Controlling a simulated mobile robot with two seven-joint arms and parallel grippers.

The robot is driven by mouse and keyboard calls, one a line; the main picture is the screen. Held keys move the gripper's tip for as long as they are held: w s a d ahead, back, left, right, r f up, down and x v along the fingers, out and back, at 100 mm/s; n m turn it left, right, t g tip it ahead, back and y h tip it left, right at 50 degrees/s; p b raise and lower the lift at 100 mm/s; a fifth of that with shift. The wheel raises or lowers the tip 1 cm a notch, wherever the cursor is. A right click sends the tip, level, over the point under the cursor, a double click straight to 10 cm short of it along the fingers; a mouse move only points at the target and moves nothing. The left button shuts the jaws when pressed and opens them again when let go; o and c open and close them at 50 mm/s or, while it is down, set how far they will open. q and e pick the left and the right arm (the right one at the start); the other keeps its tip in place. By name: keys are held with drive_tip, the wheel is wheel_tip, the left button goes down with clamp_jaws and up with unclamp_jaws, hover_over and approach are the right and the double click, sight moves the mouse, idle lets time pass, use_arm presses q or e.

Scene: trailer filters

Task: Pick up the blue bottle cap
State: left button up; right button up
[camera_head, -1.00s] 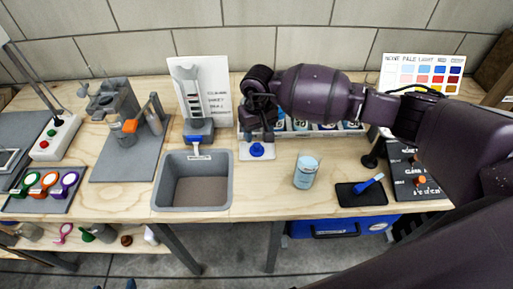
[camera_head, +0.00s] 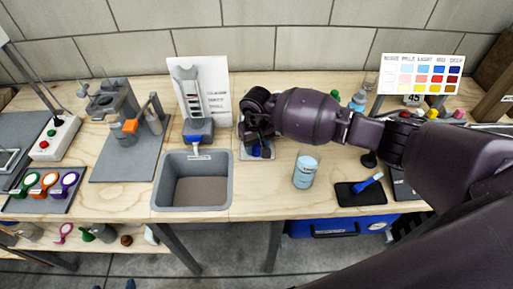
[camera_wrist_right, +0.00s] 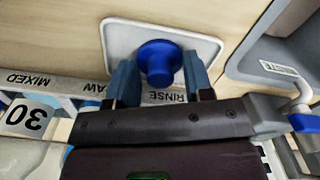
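The blue bottle cap (camera_wrist_right: 160,62) has a round knob-like top and sits on a white square pad (camera_wrist_right: 118,35). In the head view the cap (camera_head: 257,151) shows only partly, between and behind the fingers of my right gripper (camera_head: 258,146). In the right wrist view my right gripper (camera_wrist_right: 161,80) is open, with one blue-grey finger on each side of the cap. Small gaps show between the fingers and the cap, and it does not look gripped. My left gripper is not in view.
A grey sink bin (camera_head: 154,190) stands left of the pad. A bottle with pale blue contents (camera_head: 306,172) stands to the right, then a black mat (camera_head: 352,198) with a blue brush. A rack labelled RINSE (camera_wrist_right: 160,97) lies beside the pad. The table's front edge is near.

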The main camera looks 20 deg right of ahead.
drive_tip(key=shift+c, duration=0.7)
drive_tip(key=shift+r, duration=0.15)
